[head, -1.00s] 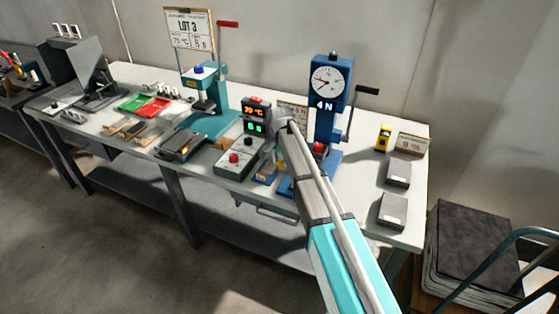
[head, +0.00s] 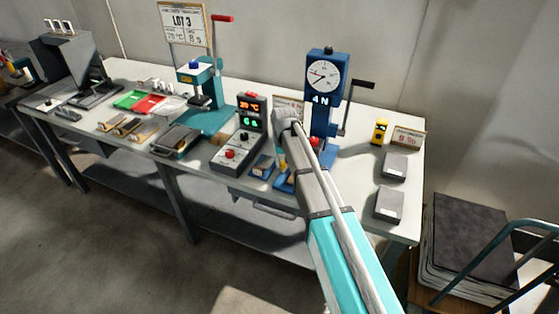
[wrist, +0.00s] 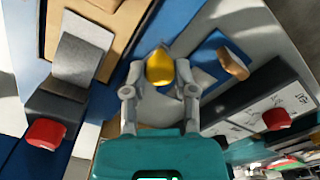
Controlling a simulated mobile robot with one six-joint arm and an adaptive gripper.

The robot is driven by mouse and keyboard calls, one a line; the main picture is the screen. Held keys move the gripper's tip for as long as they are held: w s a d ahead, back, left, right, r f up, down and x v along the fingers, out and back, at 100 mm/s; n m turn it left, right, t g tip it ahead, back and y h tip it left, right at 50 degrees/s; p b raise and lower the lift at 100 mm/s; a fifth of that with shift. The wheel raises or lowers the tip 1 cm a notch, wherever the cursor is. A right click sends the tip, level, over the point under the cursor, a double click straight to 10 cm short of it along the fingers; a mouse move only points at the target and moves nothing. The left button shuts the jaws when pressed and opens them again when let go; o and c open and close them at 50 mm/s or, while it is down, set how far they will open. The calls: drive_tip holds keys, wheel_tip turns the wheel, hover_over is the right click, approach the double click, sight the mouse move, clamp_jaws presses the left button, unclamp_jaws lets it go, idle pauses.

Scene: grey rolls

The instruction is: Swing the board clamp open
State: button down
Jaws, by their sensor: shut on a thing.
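In the wrist view my gripper (wrist: 160,92) has its two grey fingers on either side of a yellow knob (wrist: 160,66), which I take to be the board clamp's handle. It is shut on this knob. The rest of the clamp is mostly hidden by the fingers. A tan board-like piece (wrist: 118,18) lies beyond on the blue base. In the head view my arm reaches the foot of the blue press (head: 325,100) with the dial, and the arm covers most of the clamp and the gripper. A bit of yellow (head: 283,163) shows beside the arm.
A control box (head: 236,150) with readouts and a small blue block (head: 262,166) stand left of my arm. The press's black-handled crank (head: 358,85) is at right. Two grey boxes (head: 389,203) lie near the right end. A teal press (head: 205,118) stands further left.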

drive_tip(key=shift+s+d+n, duration=0.1)
drive_tip(key=shift+d+n, duration=0.25)
drive_tip(key=shift+n, duration=0.55)
drive_tip(key=shift+c, duration=2)
unclamp_jaws()
drive_tip(key=shift+r, duration=0.1)
